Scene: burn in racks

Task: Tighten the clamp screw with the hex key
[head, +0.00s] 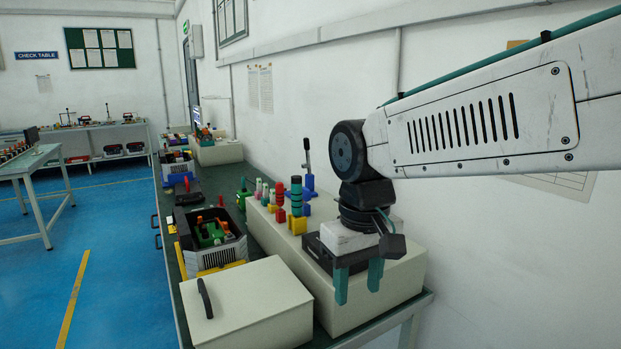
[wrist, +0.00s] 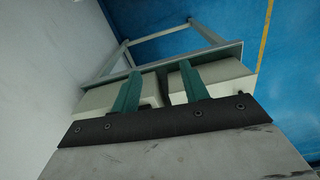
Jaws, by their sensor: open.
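My gripper (head: 358,284) hangs at the right of the head view, fingers pointing down, in front of the long cream ledge. Its two teal fingers are apart with nothing between them; the wrist view also shows the empty gripper (wrist: 160,70). A grey open-topped unit (head: 234,252) on the bench holds a green fixture (head: 211,233) with red parts. Several coloured upright pieces stand on the ledge, among them a dark green-banded one (head: 296,192) in a yellow base. I cannot make out which thing is the hex key or the clamp screw.
A cream box (head: 255,310) with a black handle sits at the bench's near end. The long cream ledge (head: 321,279) runs along the wall behind it. A blue stand with a black lever (head: 307,163) is farther back. Open blue floor (head: 120,290) lies left of the bench.

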